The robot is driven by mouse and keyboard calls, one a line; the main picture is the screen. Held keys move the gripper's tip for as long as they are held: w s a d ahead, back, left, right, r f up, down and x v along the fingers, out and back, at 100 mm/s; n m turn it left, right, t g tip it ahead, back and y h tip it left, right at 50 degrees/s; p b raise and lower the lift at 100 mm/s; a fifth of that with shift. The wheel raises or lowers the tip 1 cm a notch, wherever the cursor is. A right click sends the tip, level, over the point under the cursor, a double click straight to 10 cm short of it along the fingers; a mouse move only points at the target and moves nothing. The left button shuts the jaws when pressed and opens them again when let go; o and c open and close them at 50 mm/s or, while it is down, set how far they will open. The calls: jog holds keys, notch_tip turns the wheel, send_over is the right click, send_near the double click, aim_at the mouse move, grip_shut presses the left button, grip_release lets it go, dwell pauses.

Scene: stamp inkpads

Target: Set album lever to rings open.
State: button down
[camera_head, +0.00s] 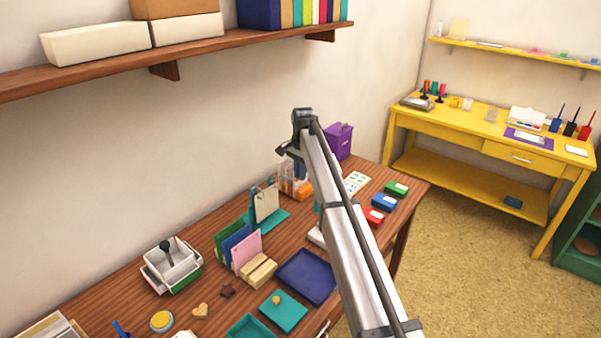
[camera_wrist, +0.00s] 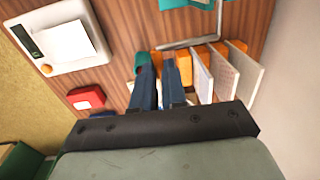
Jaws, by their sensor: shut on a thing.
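In the wrist view, my gripper (camera_wrist: 158,68) has its two dark blue fingers closed to a narrow gap, with something small held between the tips, mostly hidden. A thin grey bar (camera_wrist: 190,42) runs to the right from near the fingertips, along an orange holder (camera_wrist: 199,54) with upright pale sheets (camera_wrist: 222,75). I cannot tell for sure whether this bar is the album lever. A green piece (camera_wrist: 143,61) lies at the left fingertip. In the head view, the orange holder (camera_head: 290,187) stands at the back of the wooden table, and my arm partly covers that area.
Red (camera_head: 373,216), blue (camera_head: 384,202) and green (camera_head: 396,189) inkpads lie right of my arm. A purple bin (camera_head: 339,141) stands behind. Upright coloured cards (camera_head: 245,250) and a navy tray (camera_head: 306,276) are to the left. A shelf (camera_head: 190,59) hangs above the table.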

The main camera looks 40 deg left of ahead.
jog(key=shift+a, duration=0.1)
dwell(0.6)
jog(key=shift+a+r+h, duration=0.4)
jog(key=shift+r+h, duration=0.2)
jog(key=shift+h, duration=0.55)
jog(key=shift+a+r+h, duration=0.4)
jog(key=shift+r+h, duration=0.2)
jog(key=shift+h, duration=0.55)
jog(key=c, duration=1.2)
grip_release()
jog(key=shift+o, duration=0.2)
